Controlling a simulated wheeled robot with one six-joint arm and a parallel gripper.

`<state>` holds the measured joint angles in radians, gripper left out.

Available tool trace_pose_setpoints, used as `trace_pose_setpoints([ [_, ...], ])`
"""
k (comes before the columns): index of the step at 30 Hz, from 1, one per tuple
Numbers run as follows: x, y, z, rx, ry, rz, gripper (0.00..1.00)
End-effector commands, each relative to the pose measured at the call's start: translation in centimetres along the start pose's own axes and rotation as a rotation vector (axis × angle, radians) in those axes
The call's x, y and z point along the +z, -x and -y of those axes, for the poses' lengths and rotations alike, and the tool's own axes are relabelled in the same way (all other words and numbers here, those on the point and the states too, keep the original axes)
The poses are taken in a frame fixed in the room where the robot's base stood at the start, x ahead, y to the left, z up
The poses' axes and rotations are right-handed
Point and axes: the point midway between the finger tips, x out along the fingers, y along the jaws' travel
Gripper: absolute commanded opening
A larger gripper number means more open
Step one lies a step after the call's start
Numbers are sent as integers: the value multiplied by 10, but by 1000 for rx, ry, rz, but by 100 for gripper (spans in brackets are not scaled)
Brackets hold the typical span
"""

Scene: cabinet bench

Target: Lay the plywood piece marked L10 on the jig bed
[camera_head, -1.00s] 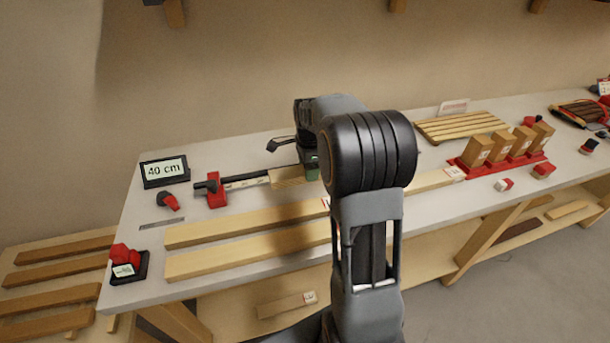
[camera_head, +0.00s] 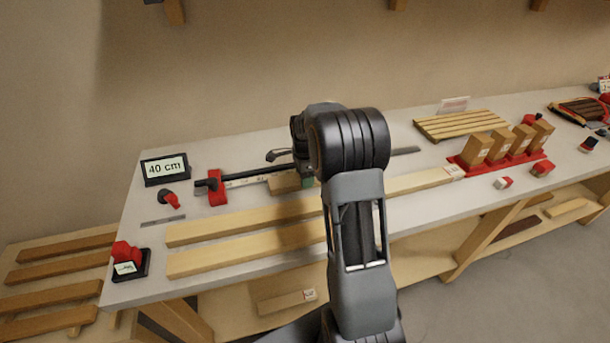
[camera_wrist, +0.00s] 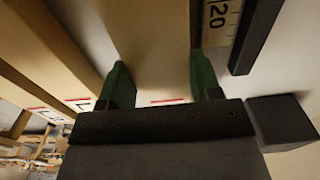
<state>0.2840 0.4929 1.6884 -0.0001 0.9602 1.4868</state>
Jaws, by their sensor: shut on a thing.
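My gripper (camera_head: 303,182) is shut on a pale plywood piece (camera_head: 284,184), with my arm hiding its right part in the head view. In the wrist view the piece (camera_wrist: 150,40) lies between the green fingers (camera_wrist: 160,82); only a red label edge shows, its mark unreadable. The jig has a dark fence bar (camera_head: 250,170), a white ruler strip (camera_head: 245,181) and a red stop (camera_head: 216,188) at its left end. The held piece is at the ruler's near side, right of the stop. I cannot tell whether it touches the bed.
Two long boards (camera_head: 240,224) lie in front of the jig. A "40 cm" display (camera_head: 165,169) stands behind left. A red rack (camera_head: 500,161) with upright blocks and a slatted board (camera_head: 463,124) are at right. A red-topped device (camera_head: 128,260) sits at the front left corner.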

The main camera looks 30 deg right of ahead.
Motion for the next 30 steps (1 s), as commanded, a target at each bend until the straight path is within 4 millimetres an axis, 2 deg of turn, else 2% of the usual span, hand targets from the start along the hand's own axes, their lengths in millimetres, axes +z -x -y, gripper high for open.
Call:
trace_pose_setpoints([
  [5, 0, -4, 0, 0, 0, 0, 24],
  [6, 0, -3, 0, 0, 0, 0, 62],
  [13, 0, -3, 0, 0, 0, 0, 83],
  [23, 0, 4, 0, -2, 0, 0, 83],
  [26, 0, 16, 1, -4, 0, 0, 83],
  [30, 0, 43, 1, -5, 0, 0, 83],
])
